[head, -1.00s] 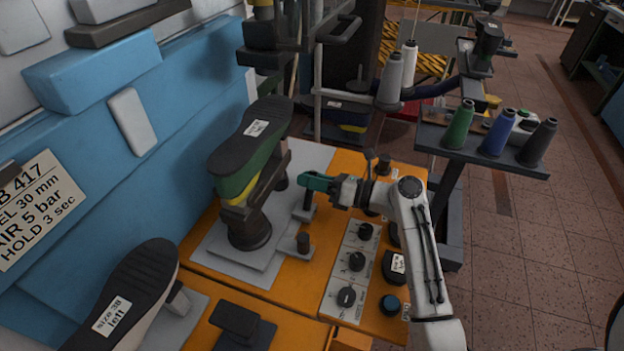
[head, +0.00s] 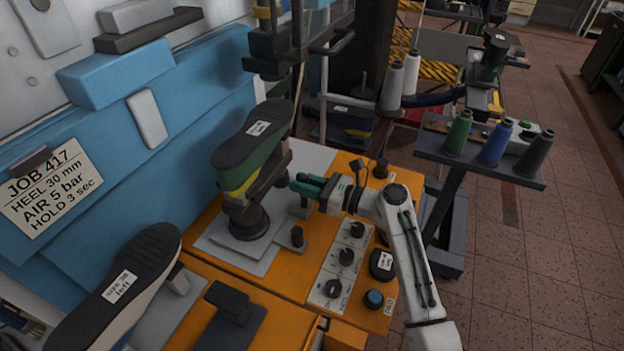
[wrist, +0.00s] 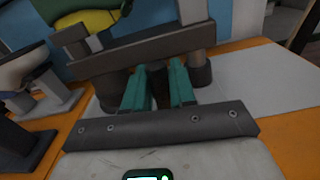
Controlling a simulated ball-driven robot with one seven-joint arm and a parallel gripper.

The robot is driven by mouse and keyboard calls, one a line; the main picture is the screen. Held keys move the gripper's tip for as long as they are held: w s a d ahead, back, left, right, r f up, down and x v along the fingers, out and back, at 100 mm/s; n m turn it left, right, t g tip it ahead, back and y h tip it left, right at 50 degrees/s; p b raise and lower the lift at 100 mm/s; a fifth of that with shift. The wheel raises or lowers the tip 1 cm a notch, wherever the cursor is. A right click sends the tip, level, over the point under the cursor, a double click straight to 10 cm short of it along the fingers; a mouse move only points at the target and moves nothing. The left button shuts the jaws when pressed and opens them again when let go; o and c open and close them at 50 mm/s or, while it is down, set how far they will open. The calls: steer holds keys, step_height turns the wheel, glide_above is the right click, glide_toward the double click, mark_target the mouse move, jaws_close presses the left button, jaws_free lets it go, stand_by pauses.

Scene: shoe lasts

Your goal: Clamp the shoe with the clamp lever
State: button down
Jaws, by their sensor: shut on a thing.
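The shoe (head: 247,150), green with a yellow band, sits sole up on a dark post in the head view. Its lower edge shows in the wrist view (wrist: 95,20). A dark clamp bar (head: 272,180) runs beside the post below the shoe; it crosses the wrist view (wrist: 120,52) ahead of my fingers. The clamp lever (head: 301,206) stands on the grey plate right of the post, its top hidden by my gripper. My gripper (head: 305,184) has its teal fingers closed on the lever; they also show in the wrist view (wrist: 158,75), with a gap between them.
A white panel with several dark knobs (head: 345,257) and a blue button (head: 374,299) lie on the orange bench near my arm. A second shoe (head: 125,285) stands at the lower left. Thread spools (head: 495,143) stand on a grey stand at the right.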

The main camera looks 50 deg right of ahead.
steer(key=a+n, duration=0.2)
steer(key=n, duration=0.1)
steer(key=shift+s+a+f+n, duration=0.1)
steer(key=shift+s+f+n, duration=0.05)
steer(key=shift+s+n, duration=0.2)
steer(key=shift+s+a+f+n+b, duration=0.25)
steer(key=shift+a+n, duration=0.2)
steer(key=shift+n, duration=0.5)
steer(key=shift+s+a+f+n+b, duration=0.15)
steer(key=shift+a+n, duration=0.25)
steer(key=shift+n, duration=0.5)
steer(key=shift+f, duration=0.1)
steer(key=c, duration=1.1)
jaws_free()
steer(key=shift+o, duration=0.2)
steer(key=b+v, duration=0.1)
steer(key=v, duration=0.9)
steer(key=shift+s+d, duration=0.15)
steer(key=shift+s, duration=0.25)
